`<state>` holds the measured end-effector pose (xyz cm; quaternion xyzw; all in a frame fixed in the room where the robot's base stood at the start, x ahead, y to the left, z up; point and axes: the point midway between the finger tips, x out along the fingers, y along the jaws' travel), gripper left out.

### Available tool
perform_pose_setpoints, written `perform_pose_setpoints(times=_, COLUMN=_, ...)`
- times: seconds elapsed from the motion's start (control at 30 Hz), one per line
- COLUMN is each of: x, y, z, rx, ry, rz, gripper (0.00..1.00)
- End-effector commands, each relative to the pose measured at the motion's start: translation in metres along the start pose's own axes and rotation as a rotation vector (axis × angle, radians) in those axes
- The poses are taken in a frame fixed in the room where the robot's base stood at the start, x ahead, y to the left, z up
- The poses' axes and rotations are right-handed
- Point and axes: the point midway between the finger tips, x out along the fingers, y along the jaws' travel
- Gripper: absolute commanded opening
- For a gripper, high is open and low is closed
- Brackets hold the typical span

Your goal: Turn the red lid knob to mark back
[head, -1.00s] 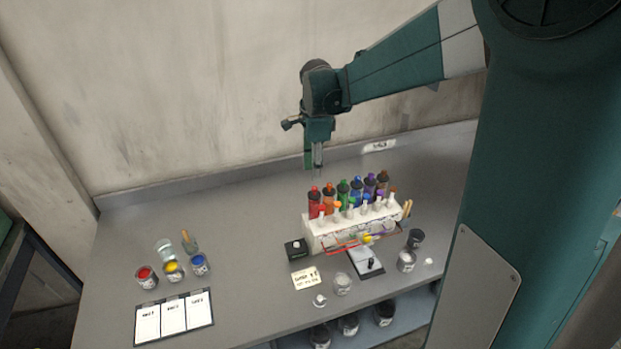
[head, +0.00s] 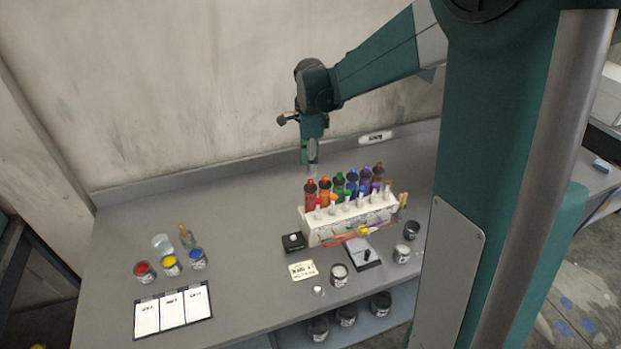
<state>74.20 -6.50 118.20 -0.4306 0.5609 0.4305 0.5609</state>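Several coloured bottles stand in a white rack in the middle of the bench. The leftmost is a red bottle (head: 311,197) with a red top (head: 310,183); I cannot make out a mark on it. A small red-topped can (head: 144,271) stands at the left of the bench. Which of these bears the task's lid knob I cannot tell. My gripper (head: 312,170) points down just behind and above the red and orange bottles. Its fingertips are small and partly hidden, so I cannot tell whether they are open or touch anything.
The white rack (head: 312,232) also holds white-capped tubes in front. A black box with a white knob (head: 292,241), a card (head: 302,270) and small jars are in front. Yellow (head: 171,265) and blue (head: 198,258) cans stand left. The bench's back left is clear.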

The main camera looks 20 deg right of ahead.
Motion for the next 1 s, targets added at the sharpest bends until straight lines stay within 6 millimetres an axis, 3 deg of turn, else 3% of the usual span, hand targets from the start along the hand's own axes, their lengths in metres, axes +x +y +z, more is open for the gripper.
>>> perform_pose_setpoints(times=0.5, x=0.054, y=0.000, z=0.000, rx=0.000, ry=0.000, rz=0.000, gripper=0.28)
perform_pose_setpoints(times=1.0, x=0.063, y=0.000, z=0.000, rx=0.000, ry=0.000, rz=0.000, gripper=0.27)
